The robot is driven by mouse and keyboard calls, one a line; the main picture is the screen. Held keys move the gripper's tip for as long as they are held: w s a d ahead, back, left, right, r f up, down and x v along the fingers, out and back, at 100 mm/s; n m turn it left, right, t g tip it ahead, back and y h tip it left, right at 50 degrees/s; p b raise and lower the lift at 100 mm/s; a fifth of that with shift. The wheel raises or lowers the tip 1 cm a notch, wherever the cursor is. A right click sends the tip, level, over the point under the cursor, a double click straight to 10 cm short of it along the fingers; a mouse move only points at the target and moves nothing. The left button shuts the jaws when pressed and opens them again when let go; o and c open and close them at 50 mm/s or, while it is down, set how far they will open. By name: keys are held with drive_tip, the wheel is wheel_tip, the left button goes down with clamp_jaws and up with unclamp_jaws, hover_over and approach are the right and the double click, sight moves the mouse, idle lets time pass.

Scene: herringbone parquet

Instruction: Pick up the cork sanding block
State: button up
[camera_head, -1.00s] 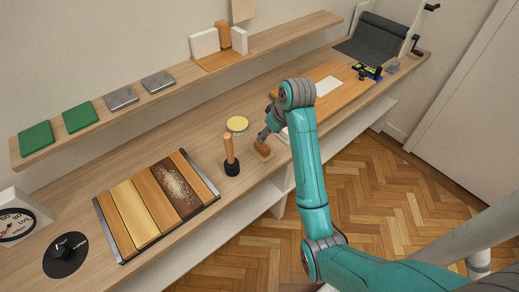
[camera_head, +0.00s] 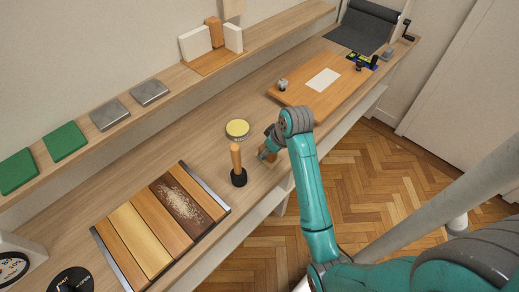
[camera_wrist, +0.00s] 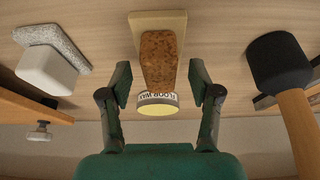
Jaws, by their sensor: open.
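The cork sanding block, speckled brown on top, is upright on a light tan base in the wrist view (camera_wrist: 160,55). In the head view its small visible part (camera_head: 271,159) shows at the bench's front edge, mostly hidden by my arm. My gripper (camera_wrist: 160,84) is open, with one finger on each side of the block's near end. No contact shows between the fingers and the block. In the head view my gripper (camera_head: 266,152) points down at the block, partly hidden by my wrist.
A black-headed mallet (camera_head: 238,166) stands close on the left of the block. A yellow-lidded floor wax tin (camera_head: 237,129) is behind. A white block on a grey pad (camera_wrist: 48,66) is on the other side. A wooden board (camera_head: 300,95) lies to the right.

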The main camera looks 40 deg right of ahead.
drive_tip(key=shift+w+f, duration=0.15)
drive_tip(key=shift+f, duration=0.3)
clamp_jaws()
drive_tip(key=shift+w+r, duration=0.1)
drive_tip(key=shift+r, duration=0.05)
